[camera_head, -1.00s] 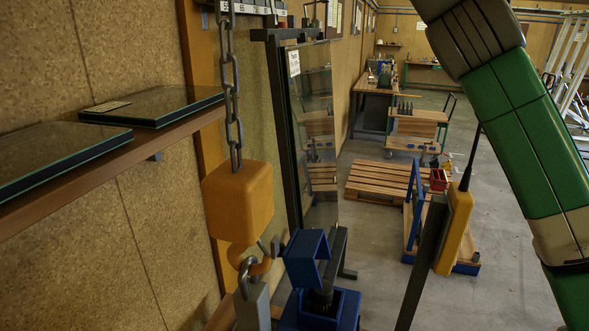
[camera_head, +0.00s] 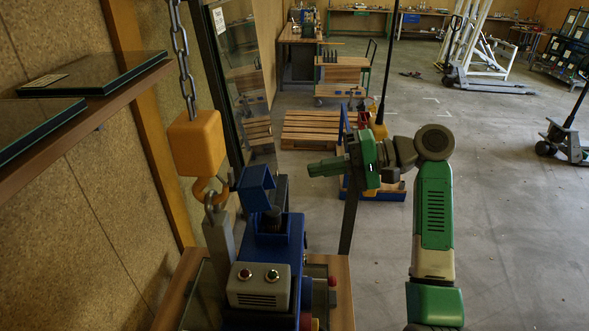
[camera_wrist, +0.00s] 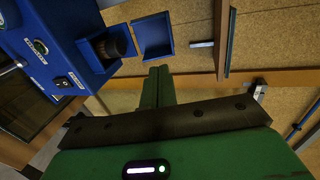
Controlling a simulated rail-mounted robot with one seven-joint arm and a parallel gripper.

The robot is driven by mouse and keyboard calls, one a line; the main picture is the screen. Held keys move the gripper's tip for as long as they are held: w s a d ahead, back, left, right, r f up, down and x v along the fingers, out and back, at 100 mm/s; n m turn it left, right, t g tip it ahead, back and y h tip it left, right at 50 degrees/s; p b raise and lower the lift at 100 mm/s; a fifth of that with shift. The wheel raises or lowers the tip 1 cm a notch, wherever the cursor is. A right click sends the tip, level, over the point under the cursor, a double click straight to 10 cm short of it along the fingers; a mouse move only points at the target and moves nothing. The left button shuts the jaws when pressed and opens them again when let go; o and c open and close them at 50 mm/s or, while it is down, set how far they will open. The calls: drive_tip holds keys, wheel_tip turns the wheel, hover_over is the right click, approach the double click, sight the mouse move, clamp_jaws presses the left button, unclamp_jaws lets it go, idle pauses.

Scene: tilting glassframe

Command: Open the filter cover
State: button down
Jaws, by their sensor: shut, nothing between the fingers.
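The filter cover (camera_head: 256,188) is a blue, box-shaped lid on top of the blue machine (camera_head: 268,240). It stands tilted up, clear of the dark round filter (camera_head: 272,219) below it. In the wrist view the cover (camera_wrist: 153,37) shows its hollow inside, beside the open blue housing (camera_wrist: 89,54) with the brush-like filter (camera_wrist: 115,43). My green gripper (camera_head: 313,168) is shut and empty, to the right of the cover and apart from it in the head view. Its fingertips (camera_wrist: 158,71) also show in the wrist view, below the cover.
A yellow hoist block (camera_head: 196,144) with a hook hangs on a chain left of the cover. A grey control box (camera_head: 258,287) with buttons is at the machine's front. Glass panes (camera_head: 95,75) lie on the left shelf. Open floor (camera_head: 510,210) lies to the right.

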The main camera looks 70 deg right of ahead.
sight(263, 179)
drive_tip(key=p+x, duration=0.1)
drive_tip(key=x, duration=1.1)
drive_tip(key=shift+w+p, duration=0.1)
drive_tip(key=shift+p, duration=0.3)
drive_tip(key=shift+a+r, duration=0.1)
drive_tip(key=shift+r, duration=0.05)
